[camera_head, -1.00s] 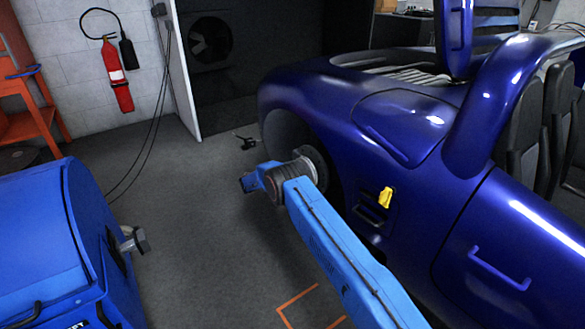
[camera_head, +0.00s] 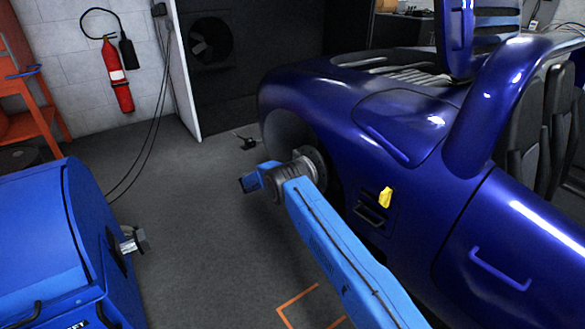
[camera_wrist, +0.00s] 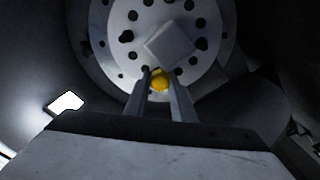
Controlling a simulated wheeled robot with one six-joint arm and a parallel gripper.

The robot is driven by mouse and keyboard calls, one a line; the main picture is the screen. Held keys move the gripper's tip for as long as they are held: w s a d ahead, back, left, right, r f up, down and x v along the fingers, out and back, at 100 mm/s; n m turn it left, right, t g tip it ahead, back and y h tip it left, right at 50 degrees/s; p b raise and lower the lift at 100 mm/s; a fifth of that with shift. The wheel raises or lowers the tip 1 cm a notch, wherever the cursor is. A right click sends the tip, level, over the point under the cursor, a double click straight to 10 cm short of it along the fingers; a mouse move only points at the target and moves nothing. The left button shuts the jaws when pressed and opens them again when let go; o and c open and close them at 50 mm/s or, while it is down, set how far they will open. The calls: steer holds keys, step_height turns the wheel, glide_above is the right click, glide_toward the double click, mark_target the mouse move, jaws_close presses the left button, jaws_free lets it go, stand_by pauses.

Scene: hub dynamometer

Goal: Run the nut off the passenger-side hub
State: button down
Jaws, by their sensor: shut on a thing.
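The hub (camera_wrist: 127,50) in the wrist view is a round metal disc with a ring of holes and a grey square block (camera_wrist: 172,45) at its middle. A small yellow nut (camera_wrist: 160,80) sits low on the disc face, below the block. My gripper (camera_wrist: 161,82) has one finger on each side of the nut and is shut on it. I cannot tell how far the nut is seated on its stud. In the head view, my gripper is at the hub (camera_head: 316,163) in the blue car's open front wheel arch, and my wrist hides part of the hub.
The blue car (camera_head: 340,105) fills the right, with a yellow piece (camera_head: 386,197) at its side recess. A blue machine (camera_head: 45,235) with a metal coupling stands at left. A fire extinguisher (camera_head: 116,76) hangs on the wall. Grey floor between is mostly clear.

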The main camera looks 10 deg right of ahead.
steer(key=n, duration=1.2)
steer(key=shift+s+f+n, duration=0.15)
steer(key=shift+s+n, duration=0.05)
steer(key=shift+n, duration=0.1)
steer(key=c, duration=1.7)
jaws_free()
steer(key=shift+o, duration=0.2)
steer(key=shift+w, duration=0.1)
steer(key=shift+w+a+m, duration=0.1)
steer(key=shift+m, duration=5.95)
steer(key=shift+a+m, duration=0.1)
steer(key=shift+m, duration=5.95)
